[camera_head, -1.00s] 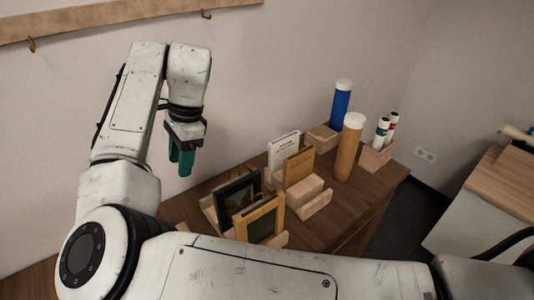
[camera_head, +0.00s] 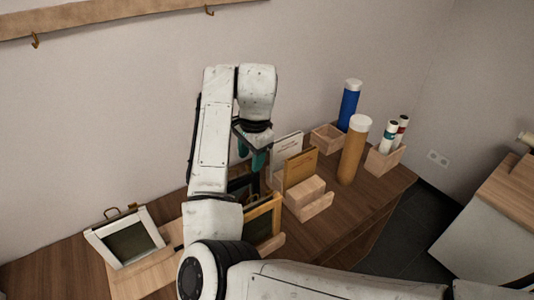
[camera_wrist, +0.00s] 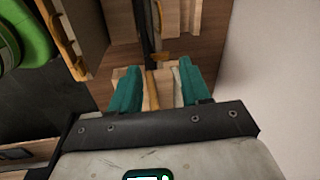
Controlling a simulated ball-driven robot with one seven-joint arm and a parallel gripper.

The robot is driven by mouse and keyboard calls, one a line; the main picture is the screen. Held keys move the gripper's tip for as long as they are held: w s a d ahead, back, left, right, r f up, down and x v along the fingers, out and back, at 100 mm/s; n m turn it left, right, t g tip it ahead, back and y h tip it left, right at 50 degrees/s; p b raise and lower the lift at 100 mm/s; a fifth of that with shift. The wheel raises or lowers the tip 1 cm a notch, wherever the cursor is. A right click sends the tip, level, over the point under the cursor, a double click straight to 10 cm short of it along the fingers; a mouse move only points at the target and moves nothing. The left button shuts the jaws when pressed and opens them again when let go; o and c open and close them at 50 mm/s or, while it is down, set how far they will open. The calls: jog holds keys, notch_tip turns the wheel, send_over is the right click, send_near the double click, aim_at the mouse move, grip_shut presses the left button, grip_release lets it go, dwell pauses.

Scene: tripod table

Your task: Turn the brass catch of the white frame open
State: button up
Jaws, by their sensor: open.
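The white frame (camera_head: 93,238) leans on the table at the left in the head view, with a dark panel inside. A small brownish loop and a tiny brass-coloured bit show at its top edge; I cannot tell which is the catch. My gripper (camera_head: 252,158) is well to the right of the white frame, above the dark and golden frames. In the wrist view my gripper (camera_wrist: 160,88) points down with its teal fingers apart. A wooden stand and the edge of a dark frame show between and beyond the fingers, and nothing is held.
A golden frame (camera_head: 277,214) stands below my gripper. Cards on wooden stands, a tan tube (camera_head: 353,152), a blue tube (camera_head: 348,106) and small bottles (camera_head: 388,136) stand to the right. The wall is close behind the table. A green round object (camera_wrist: 20,40) shows in the wrist view.

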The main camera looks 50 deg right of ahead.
jog(key=shift+s+d+f, duration=0.25)
jog(key=shift+s+d, duration=0.35)
jog(key=shift+d, duration=0.25)
